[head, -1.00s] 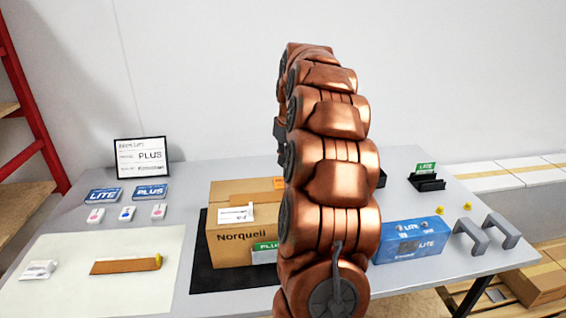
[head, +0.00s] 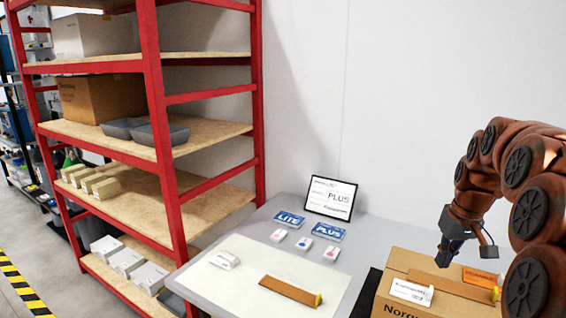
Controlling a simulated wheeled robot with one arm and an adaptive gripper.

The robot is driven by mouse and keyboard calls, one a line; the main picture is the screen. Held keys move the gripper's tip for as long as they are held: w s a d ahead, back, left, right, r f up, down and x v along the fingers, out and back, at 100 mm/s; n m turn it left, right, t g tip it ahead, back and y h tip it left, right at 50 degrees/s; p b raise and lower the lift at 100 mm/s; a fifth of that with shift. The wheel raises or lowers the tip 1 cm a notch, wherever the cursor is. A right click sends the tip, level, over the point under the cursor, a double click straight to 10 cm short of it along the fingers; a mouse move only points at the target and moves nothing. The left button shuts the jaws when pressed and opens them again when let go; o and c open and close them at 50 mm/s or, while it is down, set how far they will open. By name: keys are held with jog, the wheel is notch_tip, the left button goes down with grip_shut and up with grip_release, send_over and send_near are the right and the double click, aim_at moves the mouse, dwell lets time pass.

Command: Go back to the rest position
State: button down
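My copper-coloured arm arches down from the right edge of the head view. Its dark gripper (head: 447,252) hangs at the end, over the back part of a cardboard box (head: 455,305). The fingers are small and dark, so I cannot tell if they are open or shut. I see nothing held below them. The box has a white label and an orange label on top, and its right side is hidden by my arm and the frame edge.
A grey table (head: 262,222) bears a pale mat (head: 240,288) with a brown bar (head: 290,290) and a white packet (head: 225,260). LITE (head: 289,219) and PLUS (head: 328,232) cards and a framed sign (head: 330,197) stand behind. A red shelf rack (head: 160,130) is at the left.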

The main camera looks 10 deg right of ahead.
jog(key=s+a, duration=0.5)
jog(key=a, duration=0.5)
jog(key=s+a+f+g, duration=0.1)
jog(key=s+a+f, duration=0.1)
jog(key=s+a, duration=0.3)
jog(key=s+a+f+g+p, duration=0.1)
jog(key=s+a, duration=0.4)
jog(key=s, duration=0.5)
jog(key=s+a+f+g+p, duration=0.1)
jog(key=s+a+f, duration=0.2)
jog(key=s, duration=0.5)
jog(key=shift+s+a+n, duration=0.3)
jog(key=shift+s+a, duration=0.05)
jog(key=shift+a, duration=0.55)
